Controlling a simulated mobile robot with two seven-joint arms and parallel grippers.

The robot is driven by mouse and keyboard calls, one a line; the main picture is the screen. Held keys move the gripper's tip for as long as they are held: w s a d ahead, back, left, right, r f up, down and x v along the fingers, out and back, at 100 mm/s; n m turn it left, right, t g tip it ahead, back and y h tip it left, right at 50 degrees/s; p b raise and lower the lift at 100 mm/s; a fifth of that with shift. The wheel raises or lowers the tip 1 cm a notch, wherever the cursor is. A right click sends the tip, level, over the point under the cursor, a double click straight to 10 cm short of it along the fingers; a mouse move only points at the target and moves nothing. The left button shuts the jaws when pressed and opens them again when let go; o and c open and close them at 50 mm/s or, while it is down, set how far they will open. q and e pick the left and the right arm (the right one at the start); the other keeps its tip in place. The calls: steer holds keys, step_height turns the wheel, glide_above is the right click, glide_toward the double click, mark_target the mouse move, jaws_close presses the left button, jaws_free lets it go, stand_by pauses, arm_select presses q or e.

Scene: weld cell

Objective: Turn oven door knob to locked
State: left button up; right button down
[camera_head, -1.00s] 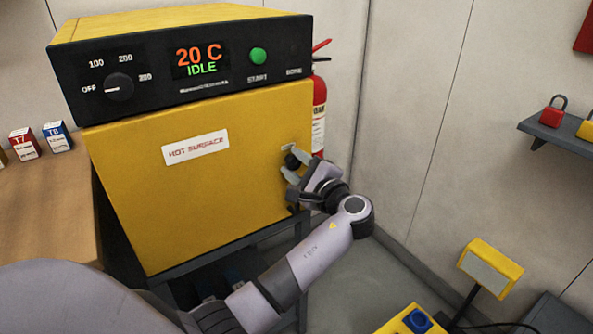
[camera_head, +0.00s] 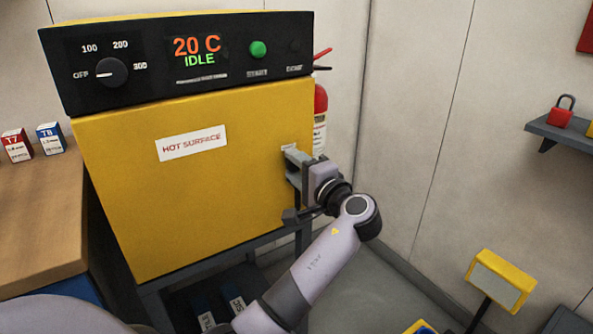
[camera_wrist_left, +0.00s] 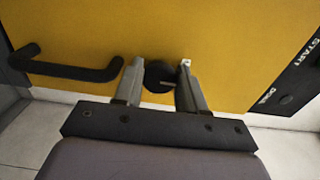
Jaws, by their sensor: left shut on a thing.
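The yellow oven door (camera_head: 185,205) is closed against the oven and bears a HOT SURFACE label. Its dark round knob (camera_wrist_left: 160,75) sits near the door's right edge; in the head view my gripper hides it. My left gripper (camera_head: 294,164) is at the knob, its two fingers on either side of it. The wrist view shows the fingers (camera_wrist_left: 160,80) shut on the knob. A small pale mark (camera_wrist_left: 186,63) is beside one fingertip. The knob's lock setting cannot be read. My right gripper is not in view.
A black door handle (camera_wrist_left: 70,68) sits below the knob. The black control panel (camera_head: 140,62) above shows 20 C IDLE, with a dial (camera_head: 112,72) and green button (camera_head: 258,49). A fire extinguisher (camera_head: 320,105) stands close behind the oven's right side.

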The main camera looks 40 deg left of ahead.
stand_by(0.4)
arm_select(q)
steer(key=o, duration=1)
steer(key=v, duration=0.7)
steer(key=shift+d, duration=0.1)
steer(key=shift+f, duration=0.1)
